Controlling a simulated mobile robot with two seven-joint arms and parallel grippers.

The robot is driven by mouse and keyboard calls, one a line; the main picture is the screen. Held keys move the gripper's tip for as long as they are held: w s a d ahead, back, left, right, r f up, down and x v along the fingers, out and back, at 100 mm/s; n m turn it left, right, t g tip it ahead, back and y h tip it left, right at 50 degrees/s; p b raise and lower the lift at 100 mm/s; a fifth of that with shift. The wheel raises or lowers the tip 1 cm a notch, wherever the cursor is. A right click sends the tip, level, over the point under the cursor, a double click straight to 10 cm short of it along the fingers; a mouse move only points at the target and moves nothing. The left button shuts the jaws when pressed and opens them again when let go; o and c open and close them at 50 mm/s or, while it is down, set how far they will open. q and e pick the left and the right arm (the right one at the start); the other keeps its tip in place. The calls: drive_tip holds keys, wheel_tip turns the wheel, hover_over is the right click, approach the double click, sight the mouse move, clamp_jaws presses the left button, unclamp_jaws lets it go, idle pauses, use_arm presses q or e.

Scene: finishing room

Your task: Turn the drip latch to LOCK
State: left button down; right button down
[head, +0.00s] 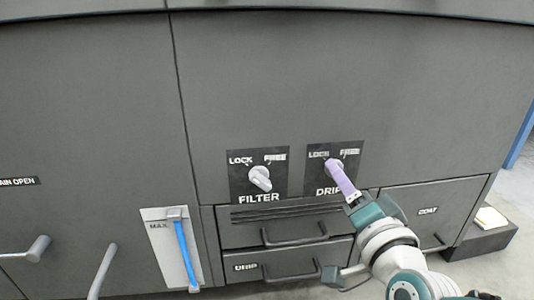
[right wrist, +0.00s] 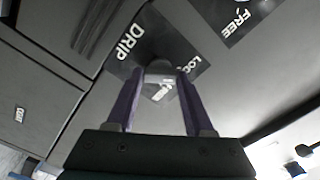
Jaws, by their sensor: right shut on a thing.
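The drip latch (right wrist: 160,67) is a pale knob on a dark plate marked DRIP (head: 326,191), with LOCK at the upper left and FREE at the upper right in the head view. My right gripper (head: 334,167) reaches up from the lower right with purple fingers shut on the latch. In the right wrist view, the two fingers (right wrist: 157,80) stand on either side of the knob. The fingers cover most of the latch in the head view, so I cannot tell which mark it points to. My left gripper is not in view.
A similar white FILTER latch (head: 260,178) sits just left on its own plate. Below are drawers with bar handles, including one marked DRIP (head: 246,267) and one marked COAT (head: 428,211). A panel with a blue strip (head: 186,252) and MAX label is at the lower left.

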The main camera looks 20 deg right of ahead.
drive_tip(key=shift+n, duration=0.8)
drive_tip(key=shift+c, duration=1.4)
unclamp_jaws()
drive_tip(key=p+v, duration=0.4)
drive_tip(key=v, duration=0.6)
drive_tip(key=shift+p, duration=0.4)
drive_tip(key=shift+d, duration=0.1)
